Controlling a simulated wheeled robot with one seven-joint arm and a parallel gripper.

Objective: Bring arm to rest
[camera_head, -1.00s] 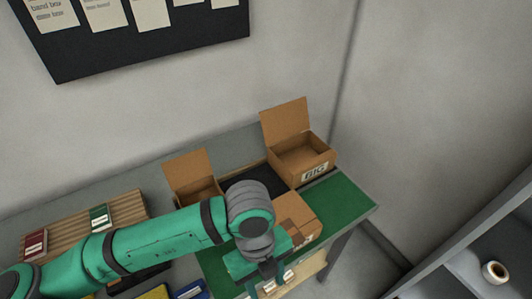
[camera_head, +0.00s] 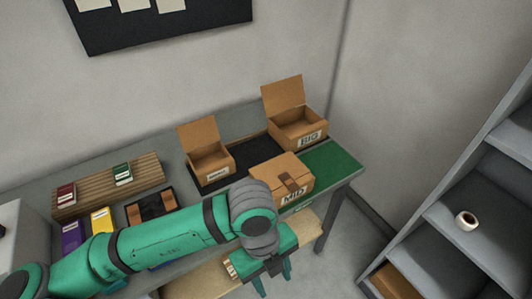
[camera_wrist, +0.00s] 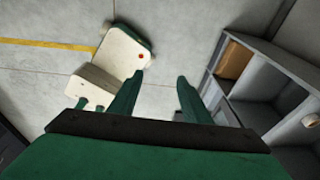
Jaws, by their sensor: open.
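My gripper (camera_head: 273,284) is open and empty, pointing down past the front edge of the table (camera_head: 335,176). In the wrist view my gripper (camera_wrist: 162,80) shows two green fingers apart, with bare floor between them. My green arm (camera_head: 165,240) stretches from the lower left across the front of the table. A closed cardboard box labelled MID (camera_head: 270,170) sits on the table just behind my wrist.
An open box labelled BIG (camera_head: 312,138) and a smaller open box (camera_head: 214,176) stand behind the MID box. Grey shelves (camera_head: 440,213) at right hold a white roll (camera_head: 466,221). A wheeled cream-coloured thing (camera_wrist: 121,50) stands on the floor. Floor between is clear.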

